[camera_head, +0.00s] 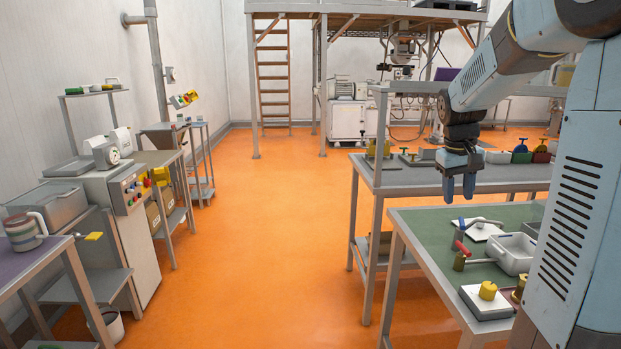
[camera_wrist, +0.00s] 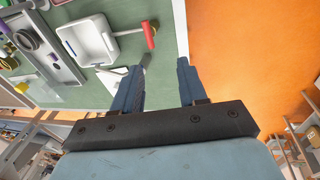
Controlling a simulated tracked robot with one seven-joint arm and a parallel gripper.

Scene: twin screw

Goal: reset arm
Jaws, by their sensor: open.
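My gripper (camera_head: 459,190) hangs at the end of my arm above the left edge of the green-topped table (camera_head: 420,220), fingers pointing down. In the wrist view my gripper (camera_wrist: 165,80) has its two blue fingers apart with nothing between them. My arm comes in from the upper right in the head view, bent at the elbow. Below the fingers, the wrist view shows the green table edge and orange floor.
The green table holds a white tray (camera_head: 513,253), a scale-like block with a yellow knob (camera_head: 487,291) and a red-handled tool (camera_head: 462,248). A grey bench (camera_head: 400,178) stands behind. Machines and a control box (camera_head: 128,188) line the left wall. The orange floor (camera_head: 260,240) between is clear.

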